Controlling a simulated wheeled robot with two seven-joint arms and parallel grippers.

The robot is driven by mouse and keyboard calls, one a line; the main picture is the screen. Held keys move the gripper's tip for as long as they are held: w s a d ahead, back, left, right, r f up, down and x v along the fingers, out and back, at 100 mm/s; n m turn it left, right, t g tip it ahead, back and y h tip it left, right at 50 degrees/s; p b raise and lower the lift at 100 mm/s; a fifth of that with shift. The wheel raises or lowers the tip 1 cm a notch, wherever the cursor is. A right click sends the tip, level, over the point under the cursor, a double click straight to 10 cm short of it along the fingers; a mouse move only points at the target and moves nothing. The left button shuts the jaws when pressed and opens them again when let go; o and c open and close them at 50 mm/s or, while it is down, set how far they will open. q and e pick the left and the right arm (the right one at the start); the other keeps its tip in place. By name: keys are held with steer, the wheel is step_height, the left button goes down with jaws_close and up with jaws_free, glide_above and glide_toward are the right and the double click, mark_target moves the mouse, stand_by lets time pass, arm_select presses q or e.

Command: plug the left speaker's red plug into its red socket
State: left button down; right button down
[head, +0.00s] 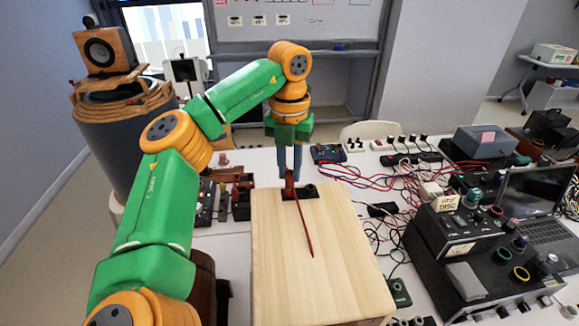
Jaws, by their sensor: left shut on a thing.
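A pale wooden speaker box (315,265) lies on the white table in front of me. A small black terminal plate (311,190) sits on its top near the far edge. My left gripper (290,176) points straight down over the plate's left part and is shut on the red plug (289,187). The plug is upright, with its lower end at the plate. A thin red lead (306,230) runs from there towards me over the box top. The red socket is hidden behind the plug, so I cannot tell how deep the plug sits. My right gripper is not in view.
On the right stand a black control unit (470,250), a laptop (535,195) and a grey box (485,141) among tangled red and black cables. Small devices (240,195) lie left of the speaker box. The box top around the lead is clear.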

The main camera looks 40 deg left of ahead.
arm_select(q)
steer(key=shift+f, duration=0.35)
steer(key=c, duration=0.7)
jaws_free()
steer(key=shift+r+p, duration=0.6)
steer(key=shift+r, duration=3.15)
